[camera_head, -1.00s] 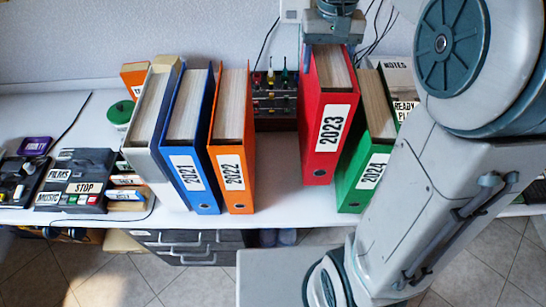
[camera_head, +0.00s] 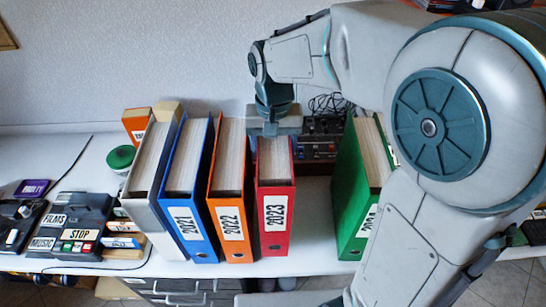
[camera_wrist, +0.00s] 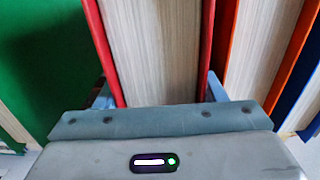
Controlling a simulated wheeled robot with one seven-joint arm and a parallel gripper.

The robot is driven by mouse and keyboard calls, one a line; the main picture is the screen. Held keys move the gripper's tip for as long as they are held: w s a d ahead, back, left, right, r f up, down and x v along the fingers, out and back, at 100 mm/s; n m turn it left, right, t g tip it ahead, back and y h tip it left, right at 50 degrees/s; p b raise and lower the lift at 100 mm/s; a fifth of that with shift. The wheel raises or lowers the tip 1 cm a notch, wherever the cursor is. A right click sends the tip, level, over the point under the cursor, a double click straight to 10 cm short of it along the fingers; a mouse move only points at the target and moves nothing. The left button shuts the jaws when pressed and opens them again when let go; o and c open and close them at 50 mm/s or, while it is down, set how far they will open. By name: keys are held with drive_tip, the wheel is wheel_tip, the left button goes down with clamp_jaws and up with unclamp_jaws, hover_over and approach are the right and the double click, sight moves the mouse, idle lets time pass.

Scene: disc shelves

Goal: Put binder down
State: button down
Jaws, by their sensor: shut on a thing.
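The red binder marked 2023 (camera_head: 275,215) stands upright right beside the orange binder marked 2022 (camera_head: 231,200) on the white table. Its base looks level with the neighbouring binders; whether it bears on the table I cannot tell for sure. My gripper (camera_head: 272,125) reaches down behind its top from above. In the wrist view the red binder (camera_wrist: 155,50) lies between my two fingers (camera_wrist: 160,92), which are shut on its red covers.
The blue binder marked 2021 (camera_head: 186,205) and a grey binder (camera_head: 150,185) stand left of the orange one. The green binder marked 2024 (camera_head: 350,200) stands to the right, with bare table (camera_head: 314,225) between. A device with cables (camera_head: 318,140) sits behind.

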drive_tip(key=shift+f, duration=2)
drive_tip(key=shift+f, duration=0.15)
drive_tip(key=c, duration=0.6)
unclamp_jaws()
wheel_tip(320, 180, up, 12)
drive_tip(key=shift+r, duration=0.15)
